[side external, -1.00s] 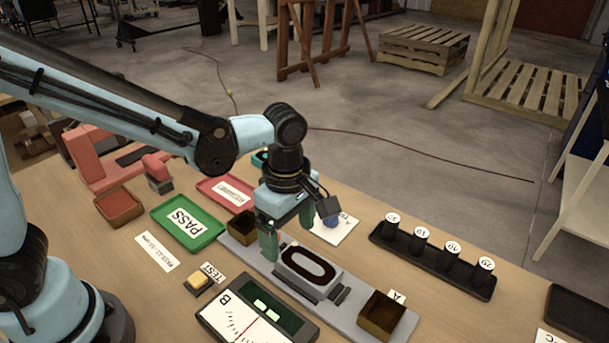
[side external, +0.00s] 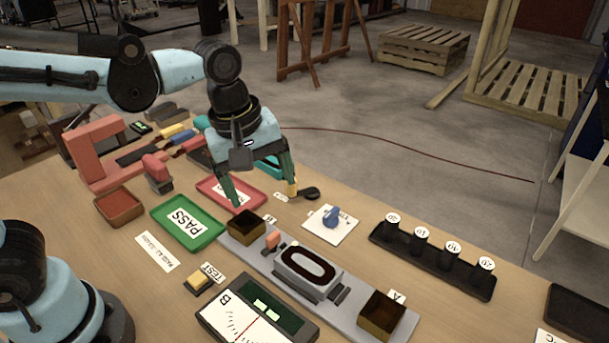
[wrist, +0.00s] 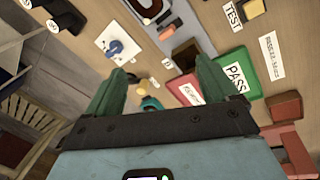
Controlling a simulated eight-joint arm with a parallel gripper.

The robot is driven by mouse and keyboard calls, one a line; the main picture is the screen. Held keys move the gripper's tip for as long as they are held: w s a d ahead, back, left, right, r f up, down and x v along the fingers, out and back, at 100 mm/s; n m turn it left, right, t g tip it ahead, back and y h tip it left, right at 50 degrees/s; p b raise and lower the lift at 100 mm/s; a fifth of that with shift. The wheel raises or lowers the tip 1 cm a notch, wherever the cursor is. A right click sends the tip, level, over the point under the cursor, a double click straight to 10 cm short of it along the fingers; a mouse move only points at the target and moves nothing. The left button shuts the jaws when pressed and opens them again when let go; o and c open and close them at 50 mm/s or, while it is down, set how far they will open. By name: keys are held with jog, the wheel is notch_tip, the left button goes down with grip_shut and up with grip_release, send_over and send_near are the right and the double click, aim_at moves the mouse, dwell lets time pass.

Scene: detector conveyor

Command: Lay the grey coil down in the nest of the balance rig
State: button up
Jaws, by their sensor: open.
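The balance rig (side external: 245,259) is a long grey base with an open brown box at each end. In its middle sits a grey block (side external: 308,270) with a dark oval ring and pale centre on top; I cannot tell whether this ring is the grey coil in the nest. The block shows partly at the top of the wrist view (wrist: 148,10). A small orange piece (side external: 272,240) stands beside the block. My gripper (side external: 262,192) is open, behind the rig near the pink tray, away from the block. In the wrist view its fingers (wrist: 160,92) are apart with nothing held.
A yellow piece (side external: 292,187) stands by my right finger, with a small dark piece (side external: 311,193) near it. The pink tray (side external: 228,195), green PASS tray (side external: 187,222) and blue knob (side external: 332,216) are close. A black rack (side external: 380,236) holds several numbered cylinders. A meter (side external: 238,318) lies in front.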

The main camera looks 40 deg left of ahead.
jog(key=s+a+f+m+t, duration=0.1)
jog(key=s+a+m+t, duration=0.2)
jog(key=a+m, duration=0.6)
jog(key=m+t, duration=0.2)
jog(key=m, duration=0.1)
jog(key=shift+f+y, duration=0.2)
jog(key=shift+y, duration=0.1)
jog(key=shift+s, duration=0.1)
jog(key=shift+c, duration=0.2)
